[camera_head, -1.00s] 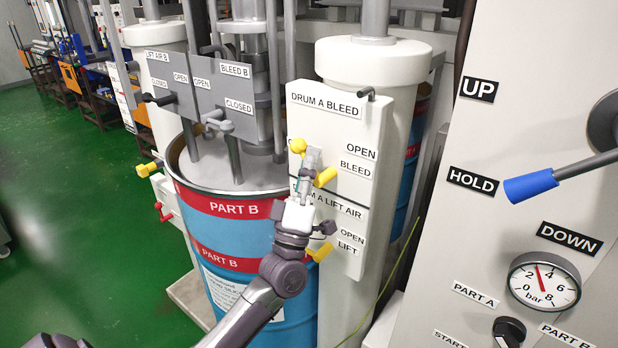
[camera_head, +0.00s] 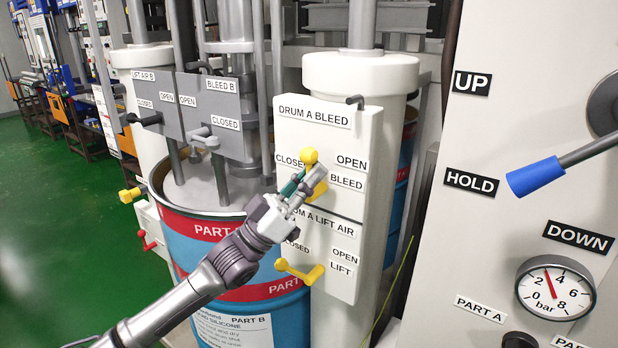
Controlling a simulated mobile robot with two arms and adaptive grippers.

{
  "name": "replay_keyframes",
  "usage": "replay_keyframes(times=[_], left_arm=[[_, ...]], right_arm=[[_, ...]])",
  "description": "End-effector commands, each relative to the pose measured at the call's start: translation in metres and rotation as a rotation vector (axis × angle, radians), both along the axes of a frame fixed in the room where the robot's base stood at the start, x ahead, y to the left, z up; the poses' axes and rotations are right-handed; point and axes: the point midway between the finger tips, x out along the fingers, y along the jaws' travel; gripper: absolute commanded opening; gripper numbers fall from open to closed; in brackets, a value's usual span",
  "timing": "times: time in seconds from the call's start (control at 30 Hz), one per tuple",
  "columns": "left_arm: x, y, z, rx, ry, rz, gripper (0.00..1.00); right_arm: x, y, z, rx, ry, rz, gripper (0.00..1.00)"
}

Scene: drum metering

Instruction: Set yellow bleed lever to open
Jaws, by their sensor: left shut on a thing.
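The yellow bleed lever (camera_head: 309,157) is on the white DRUM A BLEED panel (camera_head: 317,140). Its round knob points nearly straight up, between the CLOSED label (camera_head: 289,160) on the left and the OPEN label (camera_head: 352,162) on the right. My left gripper (camera_head: 303,184) comes in from the lower left and is shut on the lever just below the knob. Its fingers cover part of the lever's arm. My right gripper is not in view.
A second yellow lever (camera_head: 300,271), for lift air, sits just below and points left. A blue PART B drum (camera_head: 222,261) stands left of the panel. A grey panel (camera_head: 209,108) is behind. A blue-tipped handle (camera_head: 535,177) juts from the cabinet at right.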

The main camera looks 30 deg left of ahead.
Motion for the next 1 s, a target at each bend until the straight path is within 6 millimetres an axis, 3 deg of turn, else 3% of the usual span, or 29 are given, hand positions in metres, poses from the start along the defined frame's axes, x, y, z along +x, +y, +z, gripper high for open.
replay_keyframes(times=[0.03, 0.53, 0.57, 0.7, 1.0], left_arm=[[-0.0025, 0.0025, 0.0102, 0.006, -0.023, 0.002, 0.00], [-0.0025, 0.0015, 0.0106, 0.020, -0.024, 0.002, 0.00], [-0.0025, 0.0015, 0.0106, 0.020, -0.024, 0.002, 0.14], [-0.0028, 0.0013, 0.0104, 0.020, -0.025, 0.001, 0.37], [-0.0016, 0.0005, 0.0063, 0.021, -0.017, 0.001, 0.37]], right_arm=[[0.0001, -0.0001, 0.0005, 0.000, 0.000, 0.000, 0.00], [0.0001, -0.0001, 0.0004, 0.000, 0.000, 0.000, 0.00], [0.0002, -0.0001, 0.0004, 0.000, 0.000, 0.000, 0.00], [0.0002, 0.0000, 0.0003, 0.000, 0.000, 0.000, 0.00], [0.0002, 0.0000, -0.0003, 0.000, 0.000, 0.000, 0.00]])
